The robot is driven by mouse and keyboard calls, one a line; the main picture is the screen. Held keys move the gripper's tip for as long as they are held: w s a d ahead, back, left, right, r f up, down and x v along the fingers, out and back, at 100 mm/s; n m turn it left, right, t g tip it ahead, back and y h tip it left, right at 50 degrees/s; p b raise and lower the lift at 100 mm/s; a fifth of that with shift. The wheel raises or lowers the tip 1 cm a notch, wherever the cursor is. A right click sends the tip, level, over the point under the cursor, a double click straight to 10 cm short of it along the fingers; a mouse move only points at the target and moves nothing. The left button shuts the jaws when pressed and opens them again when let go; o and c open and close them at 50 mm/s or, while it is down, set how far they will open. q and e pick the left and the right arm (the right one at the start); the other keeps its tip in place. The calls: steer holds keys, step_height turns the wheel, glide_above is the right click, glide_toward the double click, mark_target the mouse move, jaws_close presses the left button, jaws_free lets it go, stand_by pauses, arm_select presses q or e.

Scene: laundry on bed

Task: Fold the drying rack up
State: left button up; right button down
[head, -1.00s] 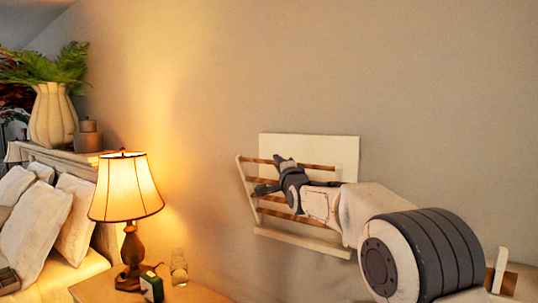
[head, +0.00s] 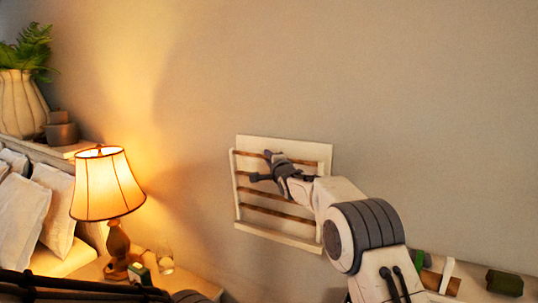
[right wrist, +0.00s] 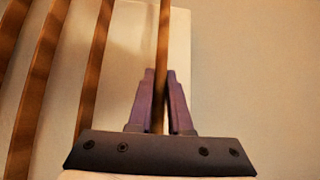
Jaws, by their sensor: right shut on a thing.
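The drying rack (head: 236,200) is a white frame with several brown wooden rods on a pale backing panel (head: 300,146) on the wall. Its swinging frame stands almost upright, close to the panel, with its top near the panel's upper part. My right gripper (head: 266,168) is at the upper rods. In the right wrist view, its two fingers (right wrist: 159,100) are shut on one rod (right wrist: 163,45), which runs up between them. Other rods (right wrist: 95,75) show to its left. The gripper and forearm hide part of the rack's right side. My left gripper is not clearly seen.
A lit lamp (head: 107,190) and a glass jar (head: 164,260) stand on a bedside table (head: 205,287) at lower left. A bed with pillows (head: 50,205) is further left. Small items, one green (head: 505,283), sit at lower right. The wall around the rack is bare.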

steer(key=c, duration=0.8)
jaws_free()
steer(key=shift+c, duration=0.2)
steer(key=b+v, duration=0.6)
steer(key=v, duration=0.4)
steer(key=shift+s+b, duration=0.2)
steer(key=shift+b, duration=0.1)
steer(key=shift+d+r, duration=0.1)
